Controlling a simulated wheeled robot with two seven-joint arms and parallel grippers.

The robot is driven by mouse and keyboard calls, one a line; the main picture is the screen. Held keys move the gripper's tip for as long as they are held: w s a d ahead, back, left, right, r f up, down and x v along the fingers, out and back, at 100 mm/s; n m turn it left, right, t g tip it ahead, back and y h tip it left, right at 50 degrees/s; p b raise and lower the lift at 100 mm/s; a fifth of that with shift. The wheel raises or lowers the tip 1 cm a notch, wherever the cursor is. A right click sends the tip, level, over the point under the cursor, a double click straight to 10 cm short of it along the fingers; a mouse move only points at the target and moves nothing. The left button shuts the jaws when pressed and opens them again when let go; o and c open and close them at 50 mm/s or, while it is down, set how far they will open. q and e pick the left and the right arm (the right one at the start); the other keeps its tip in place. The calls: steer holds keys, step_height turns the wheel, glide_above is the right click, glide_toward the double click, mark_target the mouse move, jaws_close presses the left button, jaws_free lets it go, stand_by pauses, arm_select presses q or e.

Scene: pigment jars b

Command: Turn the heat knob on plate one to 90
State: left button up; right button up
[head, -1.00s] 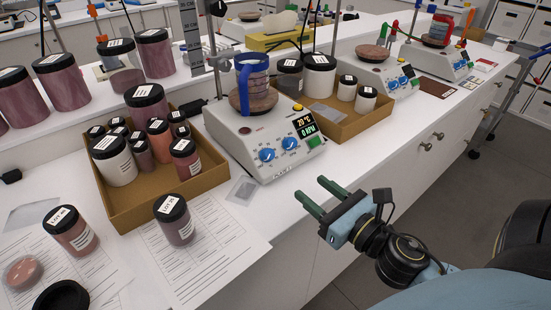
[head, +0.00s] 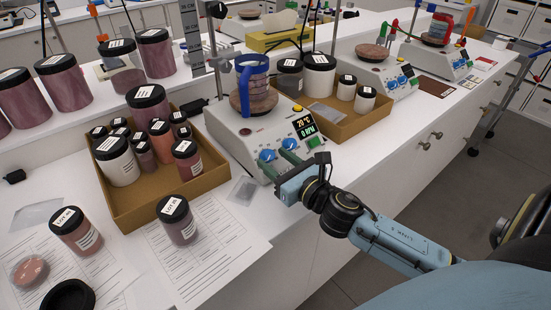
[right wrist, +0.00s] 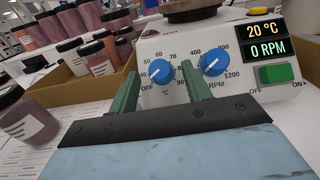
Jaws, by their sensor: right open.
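The nearest hotplate (head: 235,140) stands on the white bench with a blue-handled vessel on top. Its display (right wrist: 265,40) reads 20 °C and 0 RPM. The blue heat knob (right wrist: 161,71), marked °C, is at the left of its front panel, its white mark toward the lower left, near OFF. The blue RPM knob (right wrist: 213,62) is to its right. My right gripper (head: 276,161) is open in front of the panel, its green fingers on either side of the heat knob in the right wrist view. I cannot tell whether they touch it. My left gripper is not in view.
A cardboard tray (head: 160,205) of jars stands left of the hotplate, another (head: 355,122) to its right. Two loose jars stand on papers (head: 215,245) at the front left. More hotplates (head: 385,75) are farther back right. The bench edge is below my right gripper.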

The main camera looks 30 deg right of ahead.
steer(key=shift+w, duration=0.35)
steer(key=shift+c, duration=0.2)
steer(key=c, duration=1)
steer(key=shift+o, duration=0.2)
